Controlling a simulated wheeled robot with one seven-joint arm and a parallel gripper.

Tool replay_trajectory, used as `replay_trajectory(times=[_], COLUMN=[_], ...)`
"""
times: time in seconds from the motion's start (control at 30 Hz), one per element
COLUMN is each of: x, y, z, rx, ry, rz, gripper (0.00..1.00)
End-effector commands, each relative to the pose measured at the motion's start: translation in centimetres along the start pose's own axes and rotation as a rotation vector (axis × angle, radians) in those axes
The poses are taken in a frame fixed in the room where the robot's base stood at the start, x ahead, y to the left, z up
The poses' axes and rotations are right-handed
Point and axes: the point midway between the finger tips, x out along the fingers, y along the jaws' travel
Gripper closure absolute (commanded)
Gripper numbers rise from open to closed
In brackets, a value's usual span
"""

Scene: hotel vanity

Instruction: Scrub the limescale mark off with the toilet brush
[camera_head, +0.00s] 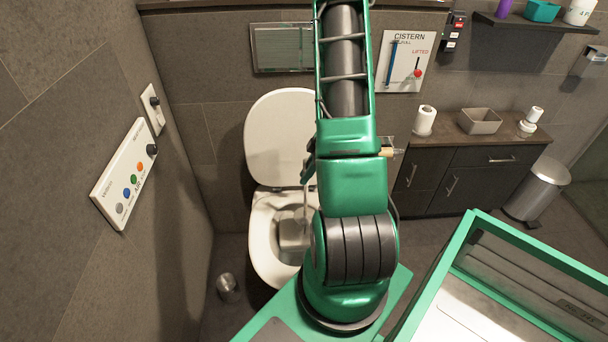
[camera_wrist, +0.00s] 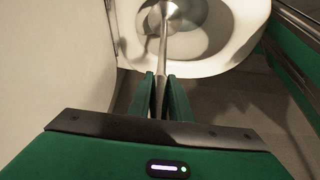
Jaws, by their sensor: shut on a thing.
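The toilet (camera_head: 270,235) stands with its lid (camera_head: 281,130) raised against the wall. Its white rim also shows in the wrist view (camera_wrist: 246,25). My gripper (camera_wrist: 160,85) is shut on the brush handle, above and in front of the bowl. In the head view my arm hides most of the gripper. I cannot make out the limescale mark; the bowl's inside is partly shadowed and covered by the brush head.
A small metal cylinder (camera_head: 228,288) stands on the floor left of the toilet. A wall with a button panel (camera_head: 126,174) is close on the left. A dark vanity cabinet (camera_head: 462,172) and a pedal bin (camera_head: 539,188) stand on the right.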

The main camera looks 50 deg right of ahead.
Motion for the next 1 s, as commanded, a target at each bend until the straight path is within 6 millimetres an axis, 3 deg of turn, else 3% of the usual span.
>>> replay_trajectory(times=[1.0], x=[0.95], y=[0.01], z=[0.41], rx=[0.000], ry=[0.000], rz=[0.000], gripper=[1.00])
